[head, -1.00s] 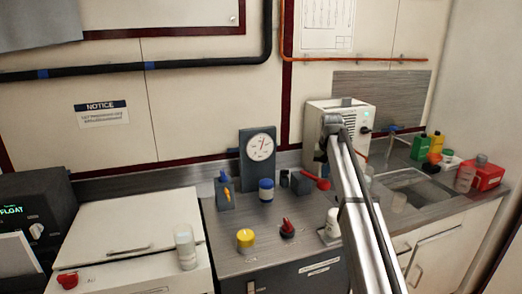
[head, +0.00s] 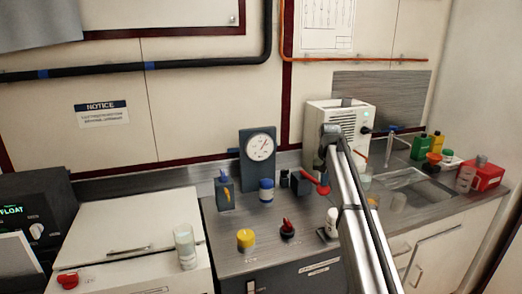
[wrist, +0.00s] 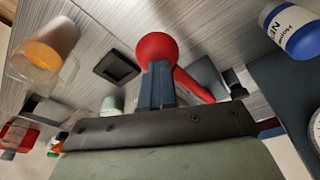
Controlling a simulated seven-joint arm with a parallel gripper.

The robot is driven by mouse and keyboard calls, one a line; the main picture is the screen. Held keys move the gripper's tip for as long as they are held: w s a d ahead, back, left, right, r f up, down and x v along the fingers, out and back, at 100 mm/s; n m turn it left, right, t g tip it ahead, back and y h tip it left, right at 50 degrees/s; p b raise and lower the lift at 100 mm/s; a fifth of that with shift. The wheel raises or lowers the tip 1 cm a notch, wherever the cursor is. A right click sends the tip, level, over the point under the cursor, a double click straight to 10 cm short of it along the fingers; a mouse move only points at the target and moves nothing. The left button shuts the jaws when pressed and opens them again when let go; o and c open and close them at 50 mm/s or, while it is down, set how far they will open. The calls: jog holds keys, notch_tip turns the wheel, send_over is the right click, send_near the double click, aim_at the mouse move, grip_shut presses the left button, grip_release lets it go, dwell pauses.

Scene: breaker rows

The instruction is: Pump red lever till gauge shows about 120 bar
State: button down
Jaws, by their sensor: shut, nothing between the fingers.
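The round white gauge (head: 260,147) stands upright on a dark panel at the back of the counter. Its needle points up and to the right; the numbers are too small to read. The red lever (head: 323,189) slopes down to the right from a dark block to its ball knob. In the wrist view the red knob (wrist: 157,48) is large, with its rod running down to the right. My gripper (wrist: 157,75) is shut and empty, its fingertips at the knob's near edge; I cannot tell whether they touch. In the head view my arm hides the gripper.
A yellow knob (head: 245,238) and a dark red knob (head: 287,228) sit in front. A white machine (head: 345,115) stands behind; a sink (head: 415,186) lies right.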

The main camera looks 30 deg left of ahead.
jog(key=shift+a, duration=0.1)
jog(key=shift+w+v, duration=0.15)
jog(key=shift+v, duration=0.7)
jog(key=shift+w+v, duration=0.2)
jog(key=shift+v, duration=0.6)
jog(key=shift+r, duration=0.15)
jog(key=shift+w+v, duration=0.25)
jog(key=shift+v, duration=0.95)
jog(key=shift+w+v, duration=0.25)
jog(key=shift+v, duration=0.95)
jog(key=shift+a+r, duration=0.1)
jog(key=shift+a, duration=0.05)
